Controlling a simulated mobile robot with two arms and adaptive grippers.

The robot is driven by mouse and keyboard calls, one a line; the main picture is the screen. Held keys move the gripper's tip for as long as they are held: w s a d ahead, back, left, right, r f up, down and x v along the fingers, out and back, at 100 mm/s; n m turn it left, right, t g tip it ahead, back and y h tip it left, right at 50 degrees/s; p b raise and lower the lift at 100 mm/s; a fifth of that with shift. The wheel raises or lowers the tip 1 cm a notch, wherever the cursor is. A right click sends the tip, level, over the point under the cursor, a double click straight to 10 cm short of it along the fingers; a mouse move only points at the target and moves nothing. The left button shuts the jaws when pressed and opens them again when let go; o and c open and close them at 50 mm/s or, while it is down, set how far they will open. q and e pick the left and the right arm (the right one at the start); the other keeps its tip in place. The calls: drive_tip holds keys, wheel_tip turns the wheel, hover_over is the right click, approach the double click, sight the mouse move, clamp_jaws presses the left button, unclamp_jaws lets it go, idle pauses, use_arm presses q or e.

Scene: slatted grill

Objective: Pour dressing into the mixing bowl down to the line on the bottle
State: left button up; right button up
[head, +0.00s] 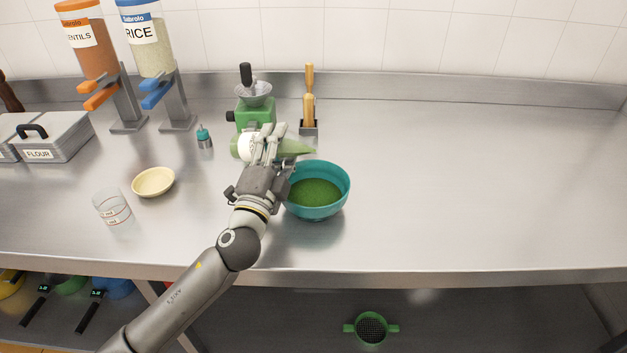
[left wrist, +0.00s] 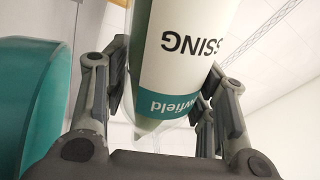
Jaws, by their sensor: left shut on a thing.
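The dressing bottle (head: 294,148) lies tilted nearly on its side in my left gripper (head: 268,146), its green tapered end pointing right, above the back rim of the mixing bowl. The teal mixing bowl (head: 340,192) stands on the counter and holds green liquid. In the left wrist view the bottle (left wrist: 185,60) sits between the fingers of my left gripper (left wrist: 160,105), its label upside down, reading "SSING". The bowl's teal side (left wrist: 22,95) shows at the left of that view. The line on the bottle and any stream are not clearly visible. My right gripper is not in view.
A green grinder (head: 254,115) and a holder with wooden-handled tools (head: 309,128) stand behind the bottle. A cream bowl (head: 153,182), a clear measuring cup (head: 112,207) and a small teal-topped bottle (head: 204,138) stand to the left. The counter right of the mixing bowl is clear.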

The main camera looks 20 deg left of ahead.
use_arm(q)
drive_tip(key=shift+a+m, duration=0.1)
drive_tip(key=shift+m, duration=0.3)
idle(1.3)
drive_tip(key=n, duration=0.1)
drive_tip(key=n+y, duration=0.1)
drive_tip(key=n, duration=0.2)
drive_tip(key=shift+d+r+y, duration=0.3)
drive_tip(key=shift+d+r, duration=0.1)
drive_tip(key=shift+d+g, duration=0.1)
drive_tip(key=shift+g, duration=0.2)
